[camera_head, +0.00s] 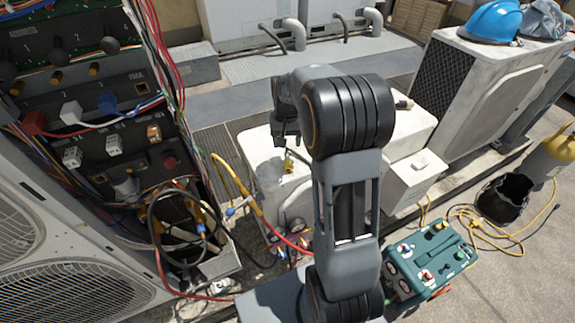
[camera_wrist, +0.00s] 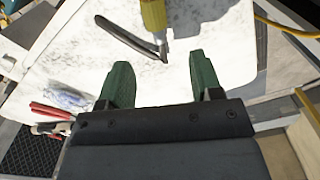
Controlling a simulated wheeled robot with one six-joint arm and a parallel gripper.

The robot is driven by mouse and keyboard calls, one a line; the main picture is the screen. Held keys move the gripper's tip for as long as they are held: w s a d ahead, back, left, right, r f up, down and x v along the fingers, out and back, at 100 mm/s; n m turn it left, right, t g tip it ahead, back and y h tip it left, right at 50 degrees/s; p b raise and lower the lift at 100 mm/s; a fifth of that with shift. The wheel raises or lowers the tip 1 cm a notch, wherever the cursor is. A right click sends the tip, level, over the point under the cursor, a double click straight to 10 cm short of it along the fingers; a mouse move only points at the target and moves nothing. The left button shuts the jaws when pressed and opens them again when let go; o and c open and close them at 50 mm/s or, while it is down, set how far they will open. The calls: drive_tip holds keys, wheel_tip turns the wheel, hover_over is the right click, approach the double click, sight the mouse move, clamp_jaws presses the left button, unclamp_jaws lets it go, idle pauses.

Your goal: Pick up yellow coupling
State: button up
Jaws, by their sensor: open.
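A small yellow piece that looks like the yellow coupling (camera_head: 288,165) shows on the white unit top (camera_head: 258,147), just under my gripper. In the wrist view it is a yellow body (camera_wrist: 153,14) with a grey metal tip, cut off by the top edge. My gripper (camera_wrist: 161,75) has two green fingers spread apart with nothing between them. The coupling lies beyond the fingertips, roughly in line with the gap. In the head view my arm partly hides the gripper and the white top.
A dark slim tool (camera_wrist: 126,38) lies beside the metal tip. Red-handled pliers (camera_wrist: 50,112) and a clear bag (camera_wrist: 62,95) are at the left. An open electrical panel (camera_head: 110,110) with loose wires stands left. A teal case (camera_head: 430,262) is at right.

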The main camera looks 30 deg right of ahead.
sight(288, 158)
drive_tip(key=shift+s+d+f, duration=0.1)
drive_tip(key=shift+f, duration=3.55)
clamp_jaws()
drive_tip(key=shift+r, duration=0.1)
drive_tip(key=shift+r, duration=0.65)
drive_tip(key=s+r, duration=1.1)
drive_tip(key=s, duration=0.3)
drive_tip(key=shift+r, duration=0.25)
